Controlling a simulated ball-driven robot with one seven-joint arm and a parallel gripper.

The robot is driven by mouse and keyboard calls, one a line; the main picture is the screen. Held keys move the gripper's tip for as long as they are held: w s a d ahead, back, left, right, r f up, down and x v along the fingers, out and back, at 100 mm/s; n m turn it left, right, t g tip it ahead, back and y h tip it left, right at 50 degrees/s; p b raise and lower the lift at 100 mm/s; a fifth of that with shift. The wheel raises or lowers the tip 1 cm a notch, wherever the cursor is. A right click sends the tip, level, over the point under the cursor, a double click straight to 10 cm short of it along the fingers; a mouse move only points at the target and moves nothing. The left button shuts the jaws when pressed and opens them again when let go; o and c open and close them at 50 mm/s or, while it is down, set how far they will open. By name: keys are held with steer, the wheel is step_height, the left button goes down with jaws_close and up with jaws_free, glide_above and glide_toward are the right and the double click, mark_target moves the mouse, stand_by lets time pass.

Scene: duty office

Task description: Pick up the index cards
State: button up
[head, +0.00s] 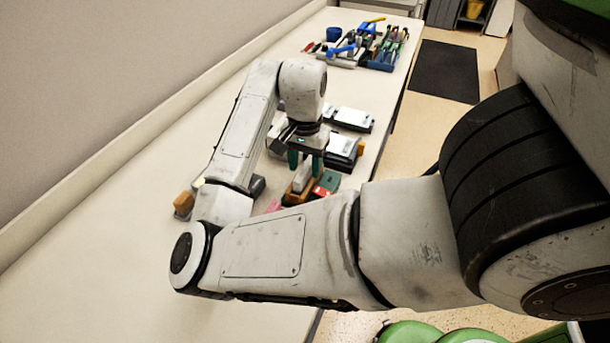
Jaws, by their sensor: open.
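My gripper (305,160) points down over the long table, with its two teal fingers apart and open. A small whitish upright piece (302,176) shows between and just below the fingers. It may be the index cards, but it is too small to tell, and I cannot tell whether the fingers touch it. It appears to stand at or in a brown holder (297,193). My arm and wrist hide part of this area.
A green and red item (327,183) sits close on the right. Black trays with white tops (350,118) stand behind. An orange-brown block (184,203) lies left. Blue organisers with tools (381,50) fill the far end. The table's left side (120,235) is clear.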

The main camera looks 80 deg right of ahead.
steer(key=shift+f, duration=0.7)
steer(key=shift+c, duration=0.3)
